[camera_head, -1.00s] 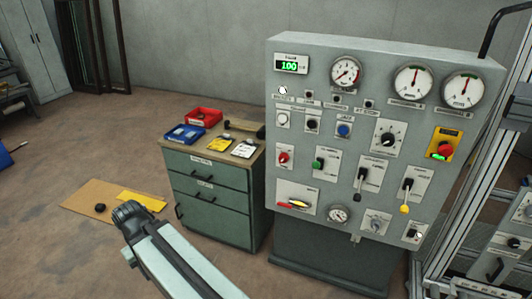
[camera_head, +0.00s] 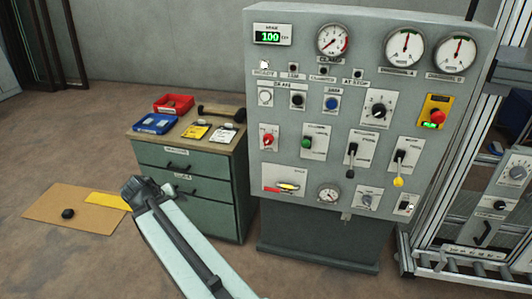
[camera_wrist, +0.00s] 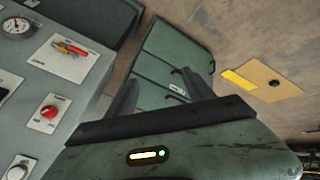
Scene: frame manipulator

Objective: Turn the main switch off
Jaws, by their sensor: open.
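A grey control panel (camera_head: 320,60) stands at the right of the head view. At its lower left is a plate with a red and yellow handle (camera_head: 287,186), lying nearly level. Above it is a red rotary knob (camera_head: 267,142) on a white plate. I cannot read which label names the main switch. In the wrist view the red and yellow handle (camera_wrist: 70,48) and red knob (camera_wrist: 48,112) are at the left. My gripper (camera_wrist: 160,84) is open and empty, apart from the panel, with the drawer cabinet beyond its fingers. Its fingers are not distinct in the head view.
A green drawer cabinet (camera_head: 190,195) stands left of the panel, with a red bin (camera_head: 174,103), a blue bin (camera_head: 157,123) and tools on top. A brown board (camera_head: 60,212) lies on the floor. An aluminium frame (camera_head: 480,130) stands at the right. Other levers and knobs crowd the panel.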

